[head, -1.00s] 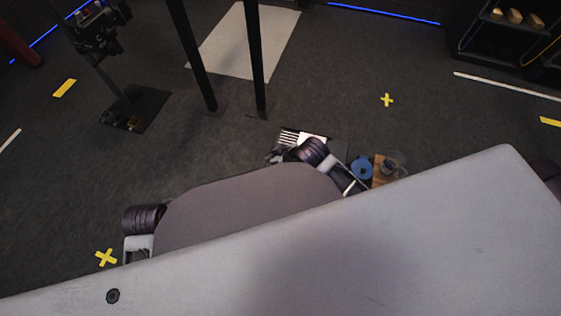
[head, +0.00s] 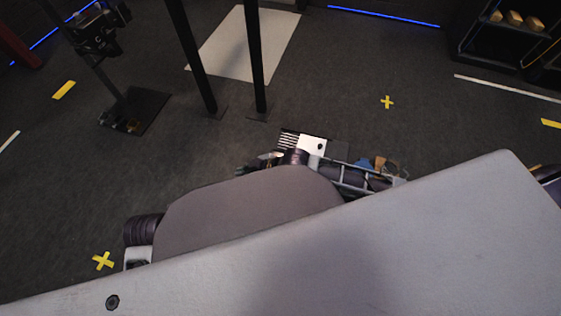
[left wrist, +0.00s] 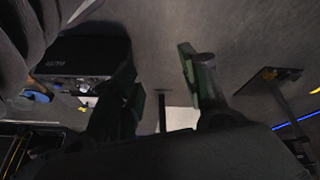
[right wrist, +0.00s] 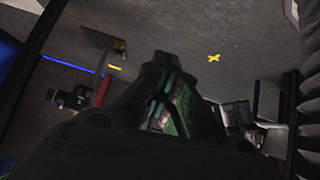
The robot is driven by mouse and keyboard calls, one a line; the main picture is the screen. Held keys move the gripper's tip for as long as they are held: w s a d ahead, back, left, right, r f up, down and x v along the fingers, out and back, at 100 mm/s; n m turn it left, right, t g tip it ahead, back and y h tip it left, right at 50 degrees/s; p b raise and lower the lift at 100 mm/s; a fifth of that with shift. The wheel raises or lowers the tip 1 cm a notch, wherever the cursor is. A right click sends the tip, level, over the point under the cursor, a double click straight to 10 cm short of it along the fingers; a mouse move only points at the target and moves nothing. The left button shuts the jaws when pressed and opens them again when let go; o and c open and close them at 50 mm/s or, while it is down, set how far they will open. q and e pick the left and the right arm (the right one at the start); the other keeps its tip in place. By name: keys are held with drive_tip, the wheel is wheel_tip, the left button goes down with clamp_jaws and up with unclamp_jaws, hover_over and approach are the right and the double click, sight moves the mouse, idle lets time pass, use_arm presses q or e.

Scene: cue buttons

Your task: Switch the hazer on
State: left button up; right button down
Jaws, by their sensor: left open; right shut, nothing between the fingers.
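A black box (left wrist: 82,55) with pale lettering, too small to read surely, shows at the upper left in the left wrist view, with small fittings along its near face. In the head view a dark unit with a striped white panel (head: 312,145) and a dark round spot stands behind my grey body. My left gripper (left wrist: 165,85) is open and empty, right of the black box.
Two black posts (head: 258,60) and a stand on a black base (head: 135,110) rise from the floor. Open floor lies to the right, around a yellow cross (head: 387,102).

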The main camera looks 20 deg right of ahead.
use_arm(q)
drive_tip(key=shift+t+h, duration=0.3)
drive_tip(key=shift+h, duration=0.4)
drive_tip(key=d+f, duration=0.3)
drive_tip(key=shift+s+d, duration=0.25)
use_arm(e)
drive_tip(key=w+d+f, duration=0.3)
drive_tip(key=d+f, duration=0.1)
drive_tip(key=d, duration=0.6)
drive_tip(key=w+d+f, duration=0.3)
drive_tip(key=d+f, duration=0.1)
drive_tip(key=d, duration=0.6)
drive_tip(key=shift+d+f+t+h, duration=0.25)
drive_tip(key=shift+f+t+h, duration=0.05)
drive_tip(key=shift+f, duration=0.1)
drive_tip(key=shift+w, duration=0.1)
drive_tip(key=shift+b+x, duration=2.5)
drive_tip(key=shift+x, duration=2.65)
use_arm(q)
wheel_tip(320, 180, down, 10)
drive_tip(key=d+t+h+b, duration=0.1)
drive_tip(key=d+b, duration=0.1)
drive_tip(key=shift+w+n+t, duration=0.35)
drive_tip(key=shift+n+t, duration=0.05)
use_arm(e)
drive_tip(key=shift+w+d+f, duration=0.1)
drive_tip(key=shift+f, duration=0.85)
drive_tip(key=shift+d+f, duration=0.15)
drive_tip(key=shift+f, duration=0.8)
